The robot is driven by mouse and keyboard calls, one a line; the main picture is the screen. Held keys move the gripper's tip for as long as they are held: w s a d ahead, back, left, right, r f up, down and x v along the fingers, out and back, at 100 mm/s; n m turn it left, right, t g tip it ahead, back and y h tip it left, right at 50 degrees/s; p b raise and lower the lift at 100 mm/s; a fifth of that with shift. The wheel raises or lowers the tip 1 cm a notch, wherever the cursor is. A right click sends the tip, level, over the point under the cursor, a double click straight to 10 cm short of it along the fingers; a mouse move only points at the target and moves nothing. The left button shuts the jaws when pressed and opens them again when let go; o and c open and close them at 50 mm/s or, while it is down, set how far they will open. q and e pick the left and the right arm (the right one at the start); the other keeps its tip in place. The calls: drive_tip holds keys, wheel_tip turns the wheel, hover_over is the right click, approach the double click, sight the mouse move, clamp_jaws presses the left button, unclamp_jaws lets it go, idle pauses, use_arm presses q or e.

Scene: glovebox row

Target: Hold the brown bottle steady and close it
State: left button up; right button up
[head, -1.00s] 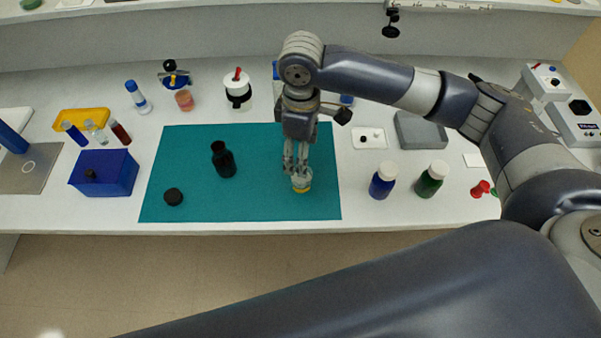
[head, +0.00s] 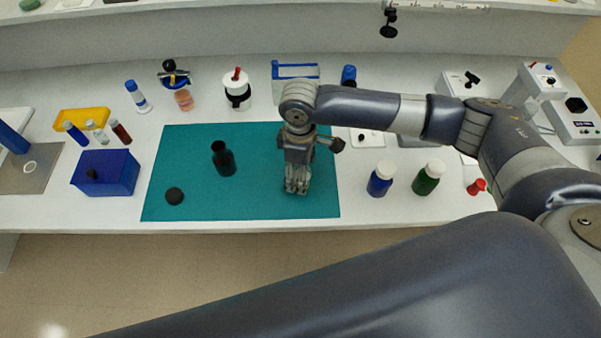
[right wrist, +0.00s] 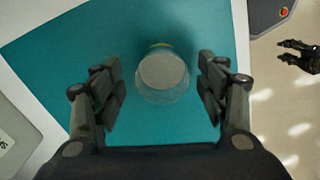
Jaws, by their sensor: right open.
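The brown bottle (head: 224,160), very dark and with no cap on its neck, stands upright on the teal mat (head: 255,202). A black cap (head: 174,195) lies on the mat in front of it and to the left. My right gripper (head: 297,190) is over the right part of the mat, apart from the bottle. In the right wrist view its open fingers are on either side of a clear round jar (right wrist: 163,75), with a gap on both sides. The head view hides this jar behind the gripper. My left gripper (right wrist: 281,50) shows over the floor, fingers apart and empty.
A blue box (head: 105,176) stands left of the mat. A blue bottle (head: 381,181) and a green bottle (head: 427,178), both white-capped, stand to its right. A white jar (head: 237,92) stands behind.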

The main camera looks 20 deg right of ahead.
drive_tip(key=shift+s+f, duration=0.1)
drive_tip(key=shift+f, duration=1.45)
drive_tip(key=c, duration=1)
